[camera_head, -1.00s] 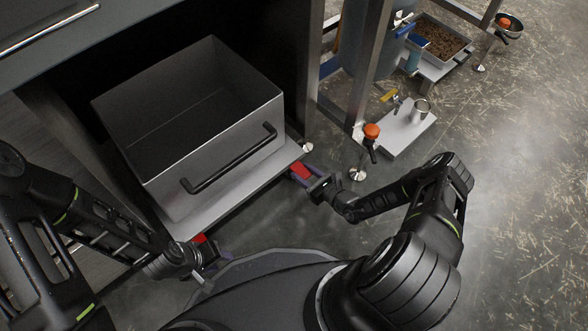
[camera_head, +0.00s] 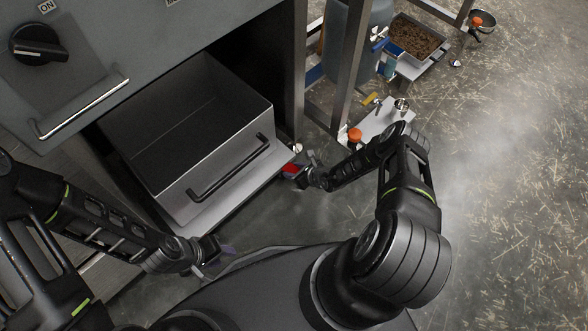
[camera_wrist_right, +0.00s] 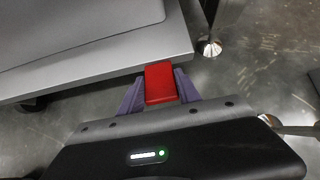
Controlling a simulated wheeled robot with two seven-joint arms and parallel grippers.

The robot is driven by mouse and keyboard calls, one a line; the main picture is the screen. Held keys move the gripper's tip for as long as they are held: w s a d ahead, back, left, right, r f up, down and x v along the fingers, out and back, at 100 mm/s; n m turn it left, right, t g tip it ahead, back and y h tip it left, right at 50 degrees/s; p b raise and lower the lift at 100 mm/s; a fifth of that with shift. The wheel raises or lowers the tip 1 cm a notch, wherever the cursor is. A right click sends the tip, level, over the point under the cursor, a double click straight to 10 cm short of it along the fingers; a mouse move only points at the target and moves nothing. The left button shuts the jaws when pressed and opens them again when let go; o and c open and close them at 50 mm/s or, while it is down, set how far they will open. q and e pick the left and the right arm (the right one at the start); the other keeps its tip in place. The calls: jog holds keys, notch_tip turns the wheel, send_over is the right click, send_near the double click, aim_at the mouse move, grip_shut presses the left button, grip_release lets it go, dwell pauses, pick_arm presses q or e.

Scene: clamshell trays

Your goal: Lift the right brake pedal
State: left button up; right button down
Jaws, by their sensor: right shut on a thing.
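The right brake pedal is a red block (camera_head: 290,169) at the front right corner of the grey cart platform (camera_head: 218,206). My right gripper (camera_head: 297,171) is at that corner, with the pedal between its fingers. In the right wrist view the red pedal (camera_wrist_right: 160,84) sits between the two purple fingers (camera_wrist_right: 160,92), next to the platform edge (camera_wrist_right: 100,68). My left gripper (camera_head: 218,252) is near the front left corner of the platform. Its fingers are small and dark, and no red pedal shows there.
A grey metal bin (camera_head: 190,140) with a black handle (camera_head: 230,168) stands on the platform, partly under a dark cabinet (camera_head: 90,60). Open floor (camera_head: 500,200) lies further right.

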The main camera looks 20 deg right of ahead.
jog(key=c, duration=0.8)
grip_release()
jog(key=shift+c, duration=0.2)
jog(key=shift+s+d+r+p, duration=0.1)
jog(key=shift+s+r+p, duration=0.2)
jog(key=shift+r+p, duration=0.1)
jog(key=p+v, duration=0.3)
jog(key=v, duration=0.3)
jog(key=shift+s+r, duration=0.25)
jog(key=shift+d, duration=0.1)
